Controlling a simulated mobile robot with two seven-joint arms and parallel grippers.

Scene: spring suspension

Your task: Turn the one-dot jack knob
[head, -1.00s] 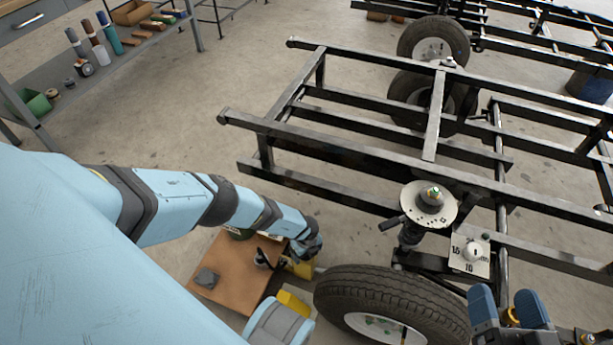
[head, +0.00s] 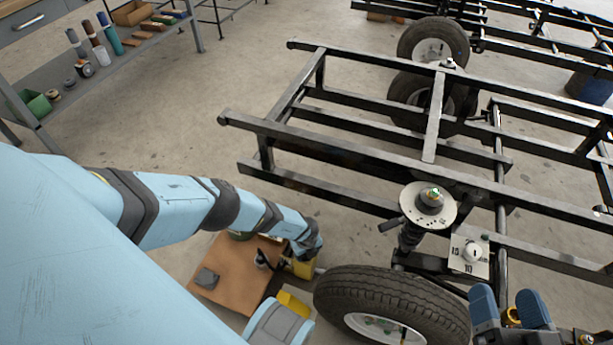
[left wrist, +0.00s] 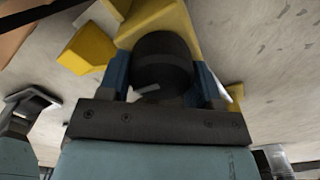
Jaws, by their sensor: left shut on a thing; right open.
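A yellow jack (head: 303,269) stands beside the tyre, at the edge of the brown board. In the left wrist view its yellow body (left wrist: 160,22) lies behind a round black knob (left wrist: 162,65). My left gripper (left wrist: 163,78) is shut on this knob, with one blue finger on each side. No dot mark is readable on the knob, so I cannot tell its number. In the head view the end of my left arm hides the knob and the fingers. My right gripper (head: 510,305) is open and empty at the lower right, near the frame.
A large tyre (head: 390,300) stands right of the jack. The black chassis frame (head: 350,150) with a spring post and disc (head: 428,205) fills the right. A brown board (head: 230,280) holds small items. A shelf (head: 100,60) is at upper left; the floor between is clear.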

